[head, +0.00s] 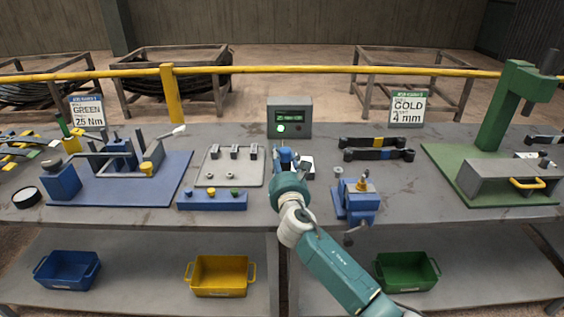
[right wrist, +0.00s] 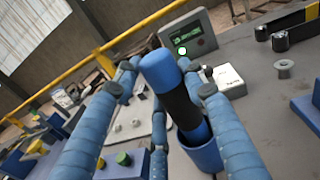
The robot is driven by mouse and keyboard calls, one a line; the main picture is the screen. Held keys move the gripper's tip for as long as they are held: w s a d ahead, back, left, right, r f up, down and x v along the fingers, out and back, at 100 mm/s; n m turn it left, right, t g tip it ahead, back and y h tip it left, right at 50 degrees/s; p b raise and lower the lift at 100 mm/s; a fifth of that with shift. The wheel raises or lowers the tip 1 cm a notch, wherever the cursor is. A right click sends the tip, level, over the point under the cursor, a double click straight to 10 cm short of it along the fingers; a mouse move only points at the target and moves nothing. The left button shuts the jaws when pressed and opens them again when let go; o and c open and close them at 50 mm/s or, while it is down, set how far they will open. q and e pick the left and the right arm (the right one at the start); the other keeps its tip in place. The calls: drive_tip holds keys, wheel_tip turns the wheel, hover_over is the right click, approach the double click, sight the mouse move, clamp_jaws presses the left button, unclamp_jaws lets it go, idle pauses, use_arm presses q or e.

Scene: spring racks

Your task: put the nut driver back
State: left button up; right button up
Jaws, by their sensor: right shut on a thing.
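The nut driver (right wrist: 172,88) has a black handle with a blue cap and stands tilted in the right wrist view. My right gripper (right wrist: 170,78) is shut on it, its blue fingers on both sides. Its lower end is at the mouth of a blue round holder (right wrist: 206,157); how deep it sits is hidden. In the head view my right gripper (head: 286,160) is at the middle of the bench, and the tool is mostly hidden there. My left gripper is not in view.
A grey plate with clips (head: 228,177) and a blue button box (head: 212,201) lie left of my gripper. A display box (head: 289,118) stands behind it. A blue vise (head: 357,200) and black tools (head: 379,154) are to the right. Bins sit on the lower shelf.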

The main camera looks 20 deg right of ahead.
drive_tip(key=o, duration=1.4)
drive_tip(key=shift+o, duration=0.2)
drive_tip(key=shift+s, duration=0.1)
drive_tip(key=s+a, duration=0.2)
drive_tip(key=s, duration=0.9)
drive_tip(key=shift+s, duration=0.4)
